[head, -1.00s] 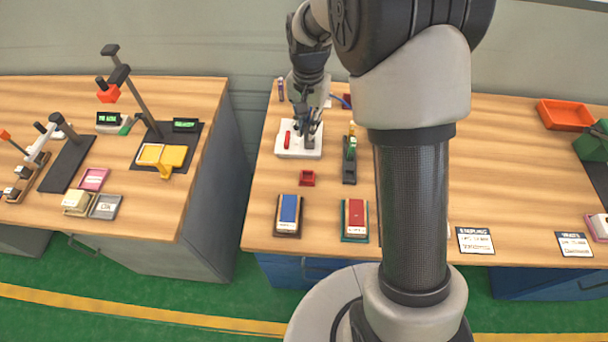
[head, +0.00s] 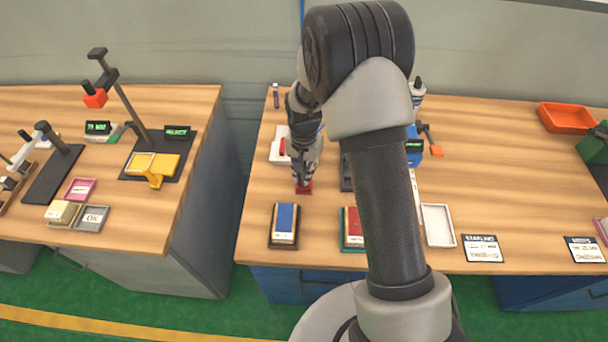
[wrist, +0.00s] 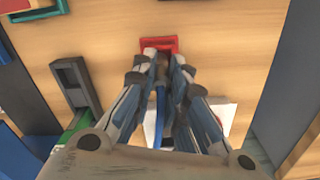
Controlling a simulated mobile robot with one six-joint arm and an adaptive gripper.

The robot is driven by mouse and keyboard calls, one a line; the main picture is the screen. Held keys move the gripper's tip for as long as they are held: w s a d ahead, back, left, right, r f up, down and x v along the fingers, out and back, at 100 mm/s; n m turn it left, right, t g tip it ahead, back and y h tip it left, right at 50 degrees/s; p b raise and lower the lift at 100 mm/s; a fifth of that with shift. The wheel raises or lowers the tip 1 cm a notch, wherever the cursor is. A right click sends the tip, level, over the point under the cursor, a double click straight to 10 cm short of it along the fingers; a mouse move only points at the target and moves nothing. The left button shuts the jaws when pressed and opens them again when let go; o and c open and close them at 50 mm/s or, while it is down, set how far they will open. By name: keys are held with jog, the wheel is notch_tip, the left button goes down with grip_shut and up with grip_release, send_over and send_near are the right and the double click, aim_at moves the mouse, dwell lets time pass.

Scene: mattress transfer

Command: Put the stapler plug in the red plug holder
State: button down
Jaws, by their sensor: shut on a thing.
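The red plug holder (head: 304,189) is a small square red holder on the right-hand table. It also shows at the top middle of the wrist view (wrist: 159,44). My gripper (head: 303,178) is directly over it, with the fingertips at or just above its rim. My gripper (wrist: 163,62) is shut on the stapler plug, which is mostly hidden between the fingers. A blue cable (wrist: 160,112) runs back from between them. I cannot tell whether the plug is inside the holder or just above it.
A white base with a red part (head: 279,147) lies behind my gripper. A green-and-black stapler stand (wrist: 78,88) is beside the holder. A blue pad (head: 285,221) and a red pad (head: 352,225) lie in front. A white tray (head: 438,224) stands to the right.

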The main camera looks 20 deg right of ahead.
jog(key=shift+f, duration=0.3)
jog(key=shift+f, duration=0.25)
jog(key=c, duration=1.6)
grip_release()
